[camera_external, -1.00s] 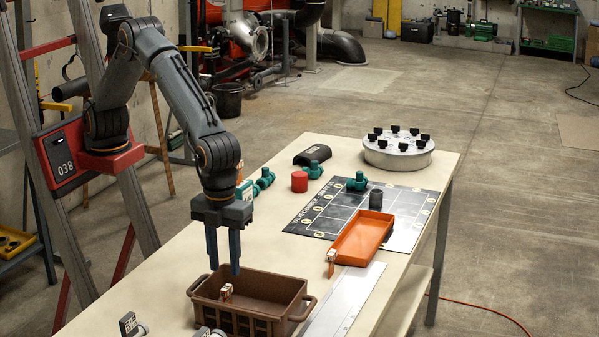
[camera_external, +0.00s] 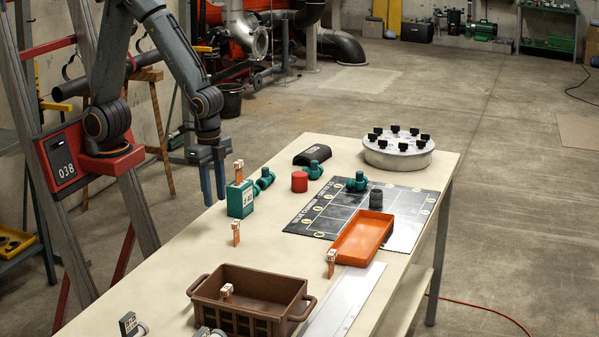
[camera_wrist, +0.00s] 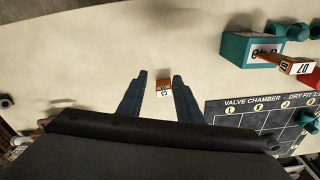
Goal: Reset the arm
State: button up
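My gripper (camera_external: 213,200) hangs pointing down near the table's left edge in the external view, behind and to the left of the brown crate. Its two dark blue fingers are apart with nothing gripped. In the wrist view the open gripper (camera_wrist: 158,78) shows a small orange-and-white tagged block (camera_wrist: 163,88) between its fingers in the picture. In the external view this looks like the tagged block (camera_external: 236,233) standing on the table, apart from the fingers. My arm is bent, with the elbow raised above its red base.
A teal box (camera_external: 241,201) with a tagged block on top stands close to the right of my gripper. The brown crate (camera_external: 297,310) is at the front. An orange tray (camera_external: 362,237), a black chart mat (camera_external: 312,212) and a round flange (camera_external: 398,156) lie farther right.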

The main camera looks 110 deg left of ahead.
jog(key=s+a+f+n, duration=0.1)
jog(key=s+a+n, duration=0.1)
jog(key=s, duration=0.5)
jog(key=shift+a+f+n, duration=0.25)
jog(key=shift+a+n, duration=0.15)
jog(key=shift+a, duration=0.3)
